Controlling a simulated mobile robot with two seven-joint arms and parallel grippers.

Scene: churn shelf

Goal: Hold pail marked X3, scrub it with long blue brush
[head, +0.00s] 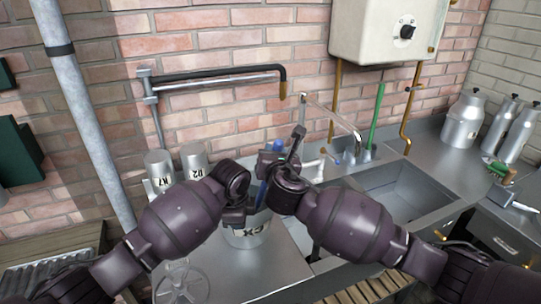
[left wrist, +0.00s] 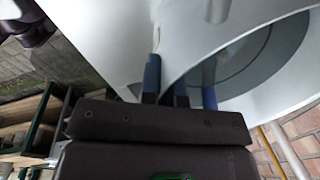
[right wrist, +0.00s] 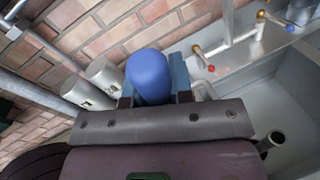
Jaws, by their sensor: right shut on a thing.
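The pail (head: 247,236) stands on the steel counter below my grippers; its black marking reads as X3 turned upside down. Its pale wall (left wrist: 110,50) fills much of the left wrist view. My left gripper (head: 236,208) is at its rim, with one finger on each side of the wall, closed on it. My right gripper (head: 268,172) is shut on the long blue brush (head: 262,193), whose lower part reaches down to the pail's mouth. The brush's rounded blue top (right wrist: 150,76) stands between the right fingers. The brush's lower end is hidden in the head view.
A sink basin (head: 405,190) with a tap (head: 335,122) lies to the right. A green-handled tool (head: 377,112) stands behind it. Milk churns (head: 462,122) stand at far right.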

